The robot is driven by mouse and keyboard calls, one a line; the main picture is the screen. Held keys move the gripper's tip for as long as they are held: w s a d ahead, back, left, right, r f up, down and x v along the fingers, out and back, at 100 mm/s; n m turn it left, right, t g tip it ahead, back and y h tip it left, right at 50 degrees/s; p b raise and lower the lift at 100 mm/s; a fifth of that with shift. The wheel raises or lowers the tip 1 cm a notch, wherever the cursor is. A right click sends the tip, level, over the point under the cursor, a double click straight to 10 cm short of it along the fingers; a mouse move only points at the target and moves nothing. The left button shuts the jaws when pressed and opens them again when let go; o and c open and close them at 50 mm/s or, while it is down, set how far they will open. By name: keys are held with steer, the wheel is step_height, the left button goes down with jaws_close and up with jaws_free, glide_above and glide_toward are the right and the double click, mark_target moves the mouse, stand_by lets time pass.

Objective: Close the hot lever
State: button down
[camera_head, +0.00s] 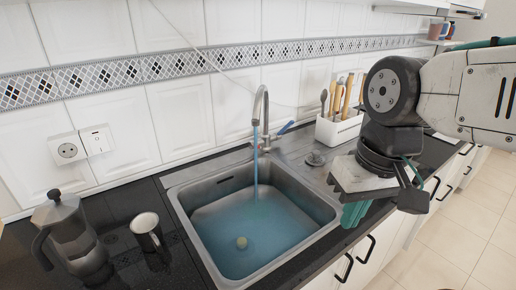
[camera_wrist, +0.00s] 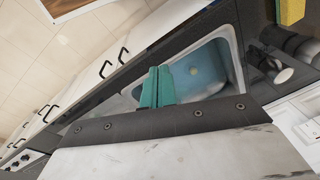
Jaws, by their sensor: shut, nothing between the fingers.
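The grey metal faucet (camera_head: 262,105) stands behind the sink, and a stream of water (camera_head: 256,170) runs from it. One lever with a blue handle (camera_head: 286,127) points up and right from its base. I cannot make out a separate hot lever. The sink (camera_head: 330,205) holds bluish water; it also shows in the wrist view (camera_wrist: 238,62). My gripper (camera_head: 353,214), with green fingers, hangs beside the sink's right front corner, apart from the faucet. In the wrist view its fingers (camera_wrist: 158,86) are together and empty. The faucet is not clear in the wrist view.
A moka pot (camera_head: 72,232) and a metal cup (camera_head: 148,232) stand on the dark counter left of the sink. A white utensil holder (camera_head: 338,130) stands at the back right. A small pale round thing (camera_head: 241,242) is in the water. Tiled wall lies behind.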

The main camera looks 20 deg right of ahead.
steer(key=w+a+f+m+g+y, duration=0.1)
steer(key=w+a+f+m+y, duration=0.1)
steer(key=w+a+m+y, duration=0.6)
steer(key=m+t+h, duration=0.4)
steer(key=m+t, duration=1.1)
steer(key=m, duration=0.9)
glide_toward(255, 146)
step_height(255, 146, down, 6)
steer(key=s+d, duration=0.2)
steer(key=d, duration=0.1)
steer(key=r+x, duration=0.2)
steer(key=x, duration=0.8)
steer(key=shift+w+a+r, duration=0.25)
steer(key=shift+w+r, duration=0.2)
steer(key=shift+w, duration=0.15)
